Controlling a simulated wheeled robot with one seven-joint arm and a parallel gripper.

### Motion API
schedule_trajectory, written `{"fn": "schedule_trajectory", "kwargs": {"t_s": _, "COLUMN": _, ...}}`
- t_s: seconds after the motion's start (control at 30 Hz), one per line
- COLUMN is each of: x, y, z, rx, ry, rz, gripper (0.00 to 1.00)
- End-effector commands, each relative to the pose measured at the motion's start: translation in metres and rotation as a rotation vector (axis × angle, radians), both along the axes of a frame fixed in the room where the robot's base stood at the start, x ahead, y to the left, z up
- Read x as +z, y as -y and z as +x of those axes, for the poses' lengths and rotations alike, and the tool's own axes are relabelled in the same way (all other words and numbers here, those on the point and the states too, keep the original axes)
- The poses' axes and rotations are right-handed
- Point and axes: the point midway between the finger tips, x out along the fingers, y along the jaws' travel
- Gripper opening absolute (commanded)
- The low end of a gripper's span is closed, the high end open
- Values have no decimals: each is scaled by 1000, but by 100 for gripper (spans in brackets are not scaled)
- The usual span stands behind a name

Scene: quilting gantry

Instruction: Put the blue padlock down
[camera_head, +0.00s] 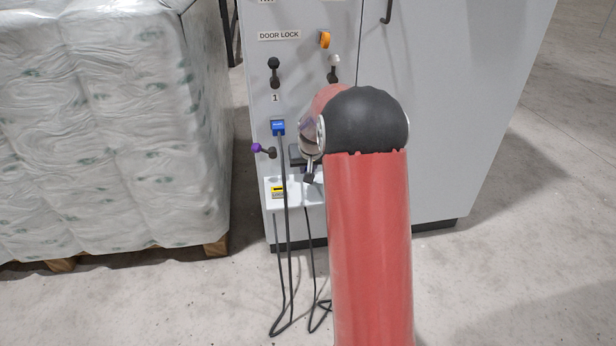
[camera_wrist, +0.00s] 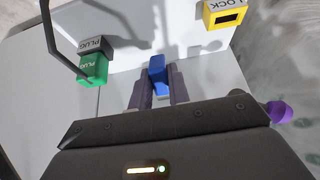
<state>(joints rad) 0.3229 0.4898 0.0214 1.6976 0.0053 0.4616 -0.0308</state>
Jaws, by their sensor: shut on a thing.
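My gripper (camera_wrist: 158,88) is shut on the blue padlock (camera_wrist: 157,66), which sits between its two purple-grey fingers in the wrist view. The padlock is over or at a white ledge surface; I cannot tell whether it touches. In the head view the yellow block (camera_head: 278,192) is on the small white ledge (camera_head: 300,194) of the grey cabinet. There my gripper is beside the cabinet front, mostly hidden by my arm, and the padlock cannot be made out.
A green plug (camera_wrist: 93,68) with a dark cable is left of the padlock. A purple knob (camera_wrist: 280,112) is close at the right. A blue plug (camera_head: 278,128) with hanging cables and several levers are on the cabinet (camera_head: 460,100). A wrapped pallet load (camera_head: 100,120) stands left.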

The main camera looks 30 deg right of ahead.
Motion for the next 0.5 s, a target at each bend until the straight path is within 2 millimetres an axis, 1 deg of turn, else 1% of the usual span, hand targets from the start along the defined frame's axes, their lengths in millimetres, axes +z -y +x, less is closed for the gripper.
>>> {"fn": "schedule_trajectory", "kwargs": {"t_s": 0.03, "x": -9, "y": 0, "z": -1, "rx": 0, "ry": -5, "rz": 1, "gripper": 0}}
{"fn": "schedule_trajectory", "kwargs": {"t_s": 0.1, "x": -21, "y": 0, "z": -1, "rx": 0, "ry": -6, "rz": 2, "gripper": 0}}
{"fn": "schedule_trajectory", "kwargs": {"t_s": 0.2, "x": -33, "y": 0, "z": -1, "rx": 0, "ry": -4, "rz": 1, "gripper": 0}}
{"fn": "schedule_trajectory", "kwargs": {"t_s": 0.5, "x": -35, "y": 0, "z": 0, "rx": 0, "ry": -2, "rz": 1, "gripper": 0}}
